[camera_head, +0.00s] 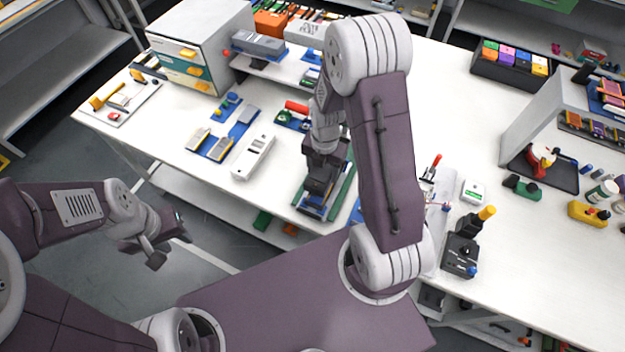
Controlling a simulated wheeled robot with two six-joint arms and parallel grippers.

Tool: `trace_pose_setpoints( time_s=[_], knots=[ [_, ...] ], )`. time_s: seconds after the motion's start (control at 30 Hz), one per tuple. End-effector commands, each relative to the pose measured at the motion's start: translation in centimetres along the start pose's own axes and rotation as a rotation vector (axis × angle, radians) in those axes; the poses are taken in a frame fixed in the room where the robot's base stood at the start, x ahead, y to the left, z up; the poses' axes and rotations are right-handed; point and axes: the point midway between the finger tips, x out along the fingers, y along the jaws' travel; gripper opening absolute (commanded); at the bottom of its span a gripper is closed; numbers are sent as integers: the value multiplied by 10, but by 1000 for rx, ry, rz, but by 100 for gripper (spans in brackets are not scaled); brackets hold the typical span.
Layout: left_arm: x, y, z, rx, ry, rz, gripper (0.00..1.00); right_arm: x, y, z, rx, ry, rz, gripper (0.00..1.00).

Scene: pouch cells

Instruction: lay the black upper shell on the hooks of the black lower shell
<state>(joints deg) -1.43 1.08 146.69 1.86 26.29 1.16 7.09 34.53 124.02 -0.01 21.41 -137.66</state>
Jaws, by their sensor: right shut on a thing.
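My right gripper (324,165) reaches down over the front middle of the white table and is shut on a dark piece that looks like the black upper shell (321,184). The gripper and wrist cover part of it. Just below it, a dark and blue assembly (312,209), which seems to include the black lower shell, lies on a green mat (346,187). The hooks are too small and covered to make out, and I cannot tell whether the shells touch. My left gripper (170,243) is open and empty, off the table's front edge above the floor.
A white device (254,157) and a blue tray (211,149) with grey pouch cells lie left of the mat. A drawer cabinet (185,50) stands back left. Bare table lies toward the right middle.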

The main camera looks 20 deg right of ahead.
Motion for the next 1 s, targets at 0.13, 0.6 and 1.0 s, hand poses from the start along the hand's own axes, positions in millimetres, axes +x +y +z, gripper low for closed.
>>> trace_pose_setpoints(
  time_s=[0.13, 0.6, 1.0],
  knots=[
    [0, 0, 0, 0, 0, 0, 36, 1, -1, 2, 0, 0, 0, 16],
    [10, 0, 1, 0, 0, 0, 36, 16, -1, 1, 0, 1, -1, 16],
    [42, -1, 4, 0, 0, 0, 36, 58, -1, 1, 0, 1, 0, 16]
  ],
)
